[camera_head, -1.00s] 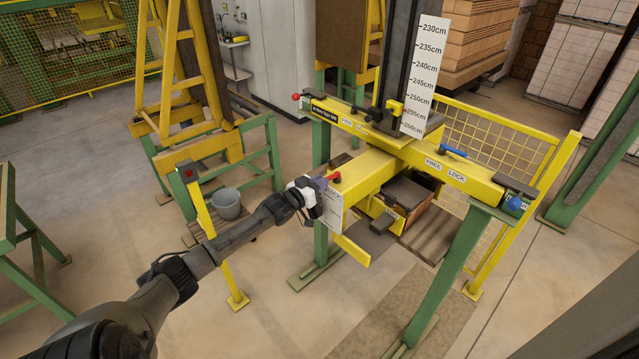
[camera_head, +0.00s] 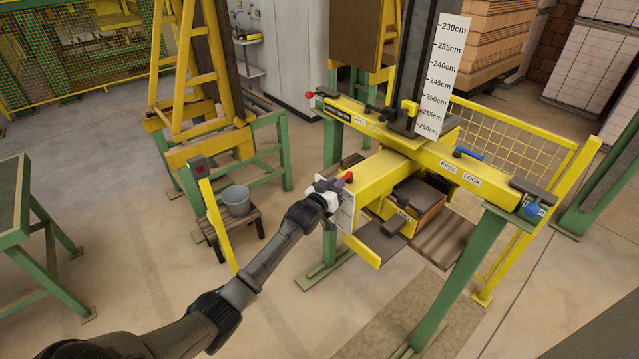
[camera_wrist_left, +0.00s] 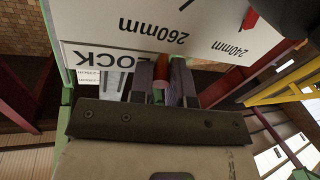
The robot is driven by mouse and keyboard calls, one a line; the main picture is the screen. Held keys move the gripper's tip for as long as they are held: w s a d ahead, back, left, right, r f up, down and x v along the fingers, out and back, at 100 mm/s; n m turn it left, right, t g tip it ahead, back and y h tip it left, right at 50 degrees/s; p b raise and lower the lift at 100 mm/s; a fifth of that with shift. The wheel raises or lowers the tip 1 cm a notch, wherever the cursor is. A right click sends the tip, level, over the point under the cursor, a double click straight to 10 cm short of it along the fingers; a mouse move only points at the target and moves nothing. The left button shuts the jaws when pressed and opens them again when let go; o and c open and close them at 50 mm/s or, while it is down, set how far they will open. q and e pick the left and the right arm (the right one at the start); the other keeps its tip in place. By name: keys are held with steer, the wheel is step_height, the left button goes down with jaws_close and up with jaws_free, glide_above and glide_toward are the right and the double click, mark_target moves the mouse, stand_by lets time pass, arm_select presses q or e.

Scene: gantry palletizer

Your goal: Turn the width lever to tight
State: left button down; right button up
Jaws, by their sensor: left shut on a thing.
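The width lever's red handle (camera_wrist_left: 161,66) sits between the two fingers of my left gripper (camera_wrist_left: 160,85) in the left wrist view. The gripper is shut on it, and the fingers hide most of it. In the head view my left gripper (camera_head: 330,188) is at the white scale plate on the near end of the yellow beam (camera_head: 375,175). That scale plate (camera_wrist_left: 210,28) reads 260mm and 240mm upside down in the wrist view, with a red pointer (camera_wrist_left: 250,19) near 240mm. An upside-down LOCK label (camera_wrist_left: 97,56) is beside the fingers. My right gripper is not in view.
A yellow crossbeam (camera_head: 430,160) bears FREE and LOCK labels and a blue lever (camera_head: 469,153). A tall centimetre scale (camera_head: 445,75) stands behind it. Green legs (camera_head: 460,265) stand at right.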

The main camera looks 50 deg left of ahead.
arm_select(q)
steer(key=shift+w+d+n+g+y, duration=0.15)
steer(key=shift+d+n+g+y, duration=0.2)
steer(key=shift+n+y, duration=0.25)
steer(key=shift+w+d+n+g+y, duration=0.2)
steer(key=shift+d+n+g+y, duration=0.25)
steer(key=shift+y, duration=0.55)
steer(key=c, duration=1.1)
jaws_free()
steer(key=b+v, duration=0.2)
steer(key=v, duration=1.1)
steer(key=shift+s+d, duration=0.15)
steer(key=shift+s, duration=0.25)
